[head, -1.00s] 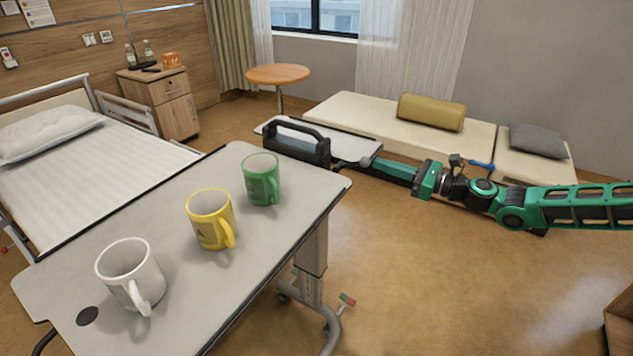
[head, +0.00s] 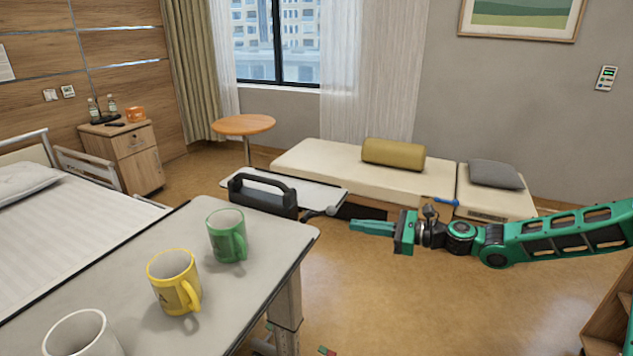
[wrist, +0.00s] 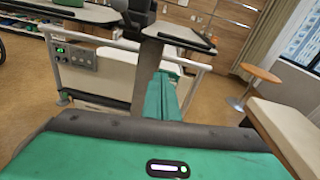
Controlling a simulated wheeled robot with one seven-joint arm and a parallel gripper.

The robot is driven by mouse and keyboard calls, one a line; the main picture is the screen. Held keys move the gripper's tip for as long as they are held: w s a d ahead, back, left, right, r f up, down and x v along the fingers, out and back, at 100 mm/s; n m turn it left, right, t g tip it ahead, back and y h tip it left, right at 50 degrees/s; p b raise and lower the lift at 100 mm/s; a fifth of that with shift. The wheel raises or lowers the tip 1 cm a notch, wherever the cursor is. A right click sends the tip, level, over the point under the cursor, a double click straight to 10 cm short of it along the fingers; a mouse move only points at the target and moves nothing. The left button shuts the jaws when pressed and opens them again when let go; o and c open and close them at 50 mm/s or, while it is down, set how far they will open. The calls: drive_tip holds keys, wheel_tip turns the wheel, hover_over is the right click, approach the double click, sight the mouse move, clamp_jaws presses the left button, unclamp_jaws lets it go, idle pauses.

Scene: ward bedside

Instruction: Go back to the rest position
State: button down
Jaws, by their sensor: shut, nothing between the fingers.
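My gripper (head: 352,226) is in the right half of the head view, on my green arm reaching in from the right edge. Its fingers are together with nothing between them. It hangs over the open floor, to the right of the overbed table and in front of the daybed. In the wrist view my gripper (wrist: 168,84) shows as green fingers pointing away toward the bed end and table.
The overbed table (head: 130,232) holds a white mug (head: 82,335), a yellow mug (head: 174,282) and a green mug (head: 227,236). The daybed (head: 330,165) is behind.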

drive_tip(key=s+d+f+n+g+h, duration=0.4)
drive_tip(key=s+d+f+n+h, duration=0.4)
drive_tip(key=s, duration=0.3)
drive_tip(key=s+d+n+g+h, duration=0.1)
drive_tip(key=s+d+n+h, duration=0.1)
drive_tip(key=s+d, duration=0.35)
drive_tip(key=s+d+r+n+h, duration=0.1)
drive_tip(key=s+d+r+h, duration=0.2)
drive_tip(key=s+d+r, duration=0.35)
drive_tip(key=s+d+r+n+h, duration=0.2)
drive_tip(key=s+d+r, duration=0.15)
drive_tip(key=d, duration=0.65)
drive_tip(key=s+d+r, duration=0.2)
drive_tip(key=s, duration=0.6)
drive_tip(key=s+d+r+n, duration=0.1)
drive_tip(key=s+d+r, duration=0.2)
drive_tip(key=s, duration=0.6)
drive_tip(key=shift+r+h, duration=0.35)
drive_tip(key=shift+h, duration=0.05)
